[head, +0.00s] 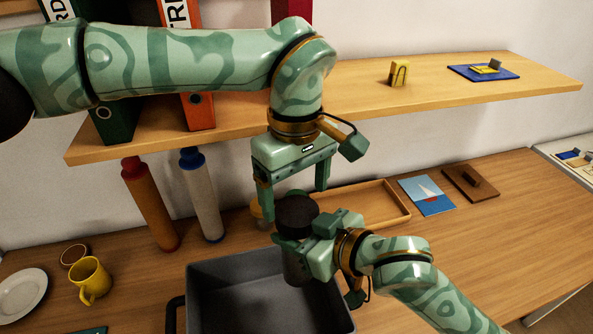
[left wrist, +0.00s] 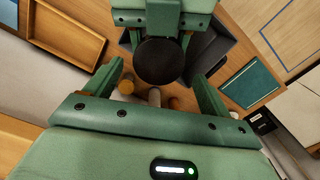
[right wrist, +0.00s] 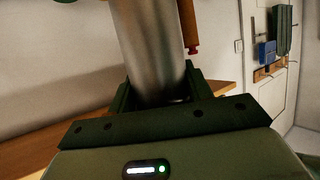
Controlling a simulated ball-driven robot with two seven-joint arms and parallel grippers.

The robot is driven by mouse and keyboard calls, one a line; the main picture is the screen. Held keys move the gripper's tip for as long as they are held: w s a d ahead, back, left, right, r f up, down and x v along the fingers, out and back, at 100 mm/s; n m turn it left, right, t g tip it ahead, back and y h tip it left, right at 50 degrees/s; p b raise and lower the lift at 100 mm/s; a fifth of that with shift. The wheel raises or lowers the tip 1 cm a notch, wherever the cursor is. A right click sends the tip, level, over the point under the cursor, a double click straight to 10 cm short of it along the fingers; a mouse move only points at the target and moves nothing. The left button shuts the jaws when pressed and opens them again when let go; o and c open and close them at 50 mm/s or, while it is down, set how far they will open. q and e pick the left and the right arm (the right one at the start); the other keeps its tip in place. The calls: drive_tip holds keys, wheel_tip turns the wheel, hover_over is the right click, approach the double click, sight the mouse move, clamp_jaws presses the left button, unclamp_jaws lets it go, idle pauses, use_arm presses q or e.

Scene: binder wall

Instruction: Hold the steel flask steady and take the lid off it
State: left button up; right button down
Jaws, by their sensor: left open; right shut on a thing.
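The steel flask shows as a grey metal body (head: 297,268) with a wide dark lid (head: 296,213) on top. My right gripper (head: 302,240) is shut on the flask body just below the lid and holds it roughly upright over the grey crate. In the right wrist view the brushed steel body (right wrist: 150,45) sits between the fingers. My left gripper (head: 296,197) is open and points down right above the lid, fingers on either side. In the left wrist view the round lid (left wrist: 160,62) lies between the spread fingers, with gaps at both sides. The flask's lower end is partly hidden.
The grey crate (head: 205,292) stands below the flask. A wooden shelf (head: 360,103) with binders (head: 200,112) runs behind my left arm. Orange (head: 150,205) and pale (head: 203,200) cylinders stand at left, near a yellow mug (head: 90,281). A wooden tray (head: 385,203) lies behind.

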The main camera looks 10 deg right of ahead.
sight(296, 210)
use_arm(q)
drive_tip(key=shift+f, duration=2.15)
drive_tip(key=shift+s, duration=0.1)
drive_tip(key=c, duration=1)
drive_tip(key=n, duration=0.3)
drive_tip(key=shift+n, duration=0.3)
drive_tip(key=o, duration=1.1)
drive_tip(key=shift+r, duration=0.1)
